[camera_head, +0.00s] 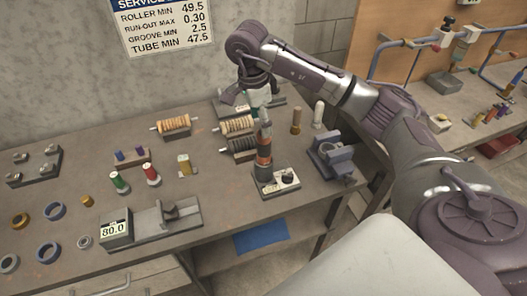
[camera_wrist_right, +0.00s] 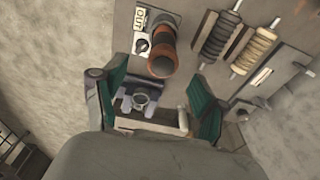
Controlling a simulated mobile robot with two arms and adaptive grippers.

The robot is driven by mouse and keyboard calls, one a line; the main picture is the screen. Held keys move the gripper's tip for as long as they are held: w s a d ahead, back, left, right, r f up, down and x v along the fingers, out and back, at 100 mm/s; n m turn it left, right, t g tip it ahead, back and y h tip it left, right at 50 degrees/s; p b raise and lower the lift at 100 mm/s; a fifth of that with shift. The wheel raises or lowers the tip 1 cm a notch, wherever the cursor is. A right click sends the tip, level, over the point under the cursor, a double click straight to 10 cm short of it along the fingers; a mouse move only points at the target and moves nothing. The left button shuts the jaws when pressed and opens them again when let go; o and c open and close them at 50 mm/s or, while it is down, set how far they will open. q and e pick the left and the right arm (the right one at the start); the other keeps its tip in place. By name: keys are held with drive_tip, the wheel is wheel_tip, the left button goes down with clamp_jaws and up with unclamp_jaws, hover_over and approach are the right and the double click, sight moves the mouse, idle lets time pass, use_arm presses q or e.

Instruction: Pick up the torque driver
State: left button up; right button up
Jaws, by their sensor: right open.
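An upright orange and dark handled tool (camera_head: 264,150), which looks like the torque driver, stands at a small base with a dial (camera_head: 285,181) on the bench. In the right wrist view the tool (camera_wrist_right: 164,54) is seen from above, beyond the fingertips, beside the base labelled OUT (camera_wrist_right: 141,20). My right gripper (camera_head: 260,98) is above and behind the tool in the head view, pointing down. Its teal fingers (camera_wrist_right: 158,98) are spread, with nothing held between them. Any gap between fingers and tool is hard to judge. My left gripper is not in view.
A blue-grey vise (camera_head: 332,157) stands right of the tool, with brown and white cylinders (camera_head: 297,118) behind it. Striped rollers (camera_head: 238,125) lie close on the left. A gauge reading 80.0 (camera_head: 115,230) and several rings (camera_head: 48,252) are further left.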

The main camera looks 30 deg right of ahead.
sight(265, 144)
drive_tip(key=f, duration=0.3)
drive_tip(key=f+p, duration=0.1)
drive_tip(key=shift+d+f, duration=0.2)
drive_tip(key=shift+d, duration=0.15)
drive_tip(key=shift+f+p, duration=0.2)
drive_tip(key=shift+p, duration=0.15)
drive_tip(key=f+p, duration=0.2)
drive_tip(key=f, duration=0.2)
drive_tip(key=shift+w+d+f+p, duration=0.1)
drive_tip(key=shift+d+f+p, duration=0.15)
drive_tip(key=shift+d+p, duration=0.15)
drive_tip(key=shift+f, duration=0.2)
drive_tip(key=shift+w+r, duration=0.1)
drive_tip(key=c, duration=1.4)
